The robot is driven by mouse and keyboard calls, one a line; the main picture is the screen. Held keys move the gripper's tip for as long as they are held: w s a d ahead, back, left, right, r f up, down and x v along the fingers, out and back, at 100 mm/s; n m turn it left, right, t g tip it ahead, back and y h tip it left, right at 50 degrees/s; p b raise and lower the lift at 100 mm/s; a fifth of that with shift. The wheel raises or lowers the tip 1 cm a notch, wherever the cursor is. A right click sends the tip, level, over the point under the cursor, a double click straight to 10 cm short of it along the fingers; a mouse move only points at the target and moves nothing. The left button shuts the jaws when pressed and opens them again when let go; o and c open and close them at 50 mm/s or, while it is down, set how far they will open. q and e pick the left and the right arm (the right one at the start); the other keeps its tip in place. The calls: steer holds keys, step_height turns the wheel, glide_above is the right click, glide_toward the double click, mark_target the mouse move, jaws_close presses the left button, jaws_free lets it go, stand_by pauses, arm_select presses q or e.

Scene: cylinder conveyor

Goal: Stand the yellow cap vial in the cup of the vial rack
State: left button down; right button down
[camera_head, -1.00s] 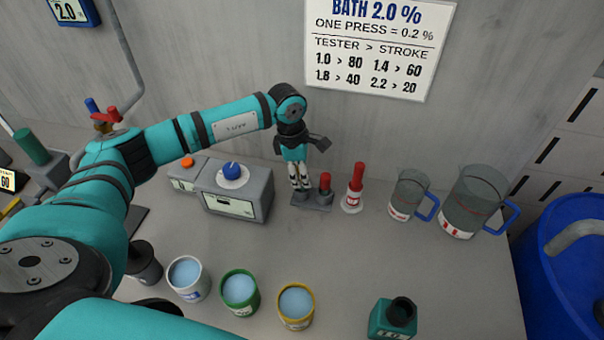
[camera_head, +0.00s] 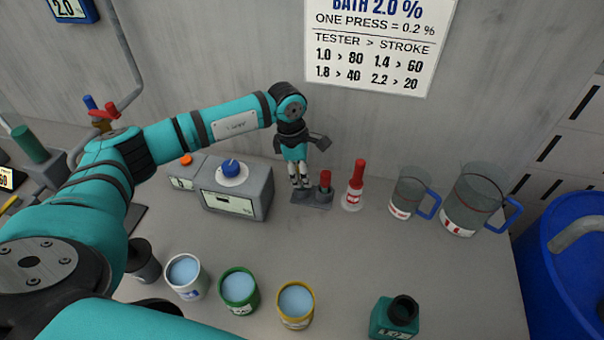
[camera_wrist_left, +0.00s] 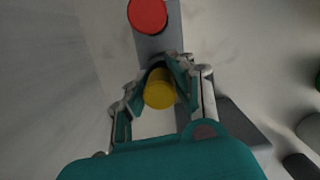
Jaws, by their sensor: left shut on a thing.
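The yellow cap vial (camera_wrist_left: 159,89) shows in the left wrist view as a round yellow cap between my fingers. My left gripper (camera_head: 300,185) is shut on it, pointing down over the left part of the vial rack. The grey vial rack (camera_head: 312,203) stands on the bench near the wall; its plate also shows in the left wrist view (camera_wrist_left: 158,45). A red-capped vial (camera_head: 325,181) stands in its right part, seen from above in the wrist view (camera_wrist_left: 147,14). The cup under the yellow vial is mostly hidden, so I cannot tell how deep the vial sits. My right gripper is not in view.
A red-topped bottle (camera_head: 353,187) stands just right of the rack, then two clear jugs (camera_head: 407,194) with blue handles. A grey device with a blue knob (camera_head: 232,170) is close on the left. Several cups of liquid (camera_head: 238,288) stand in front; bench between is clear.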

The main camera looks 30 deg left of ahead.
arm_select(q)
steer(key=shift+f+b, duration=0.15)
steer(key=shift+b, duration=0.2)
stand_by(0.3)
steer(key=c, duration=1.1)
jaws_free()
steer(key=r, duration=0.4)
steer(key=a+r, duration=0.1)
steer(key=r, duration=0.7)
steer(key=shift+s+a, duration=0.3)
steer(key=shift+a, duration=0.05)
steer(key=shift+f, duration=0.1)
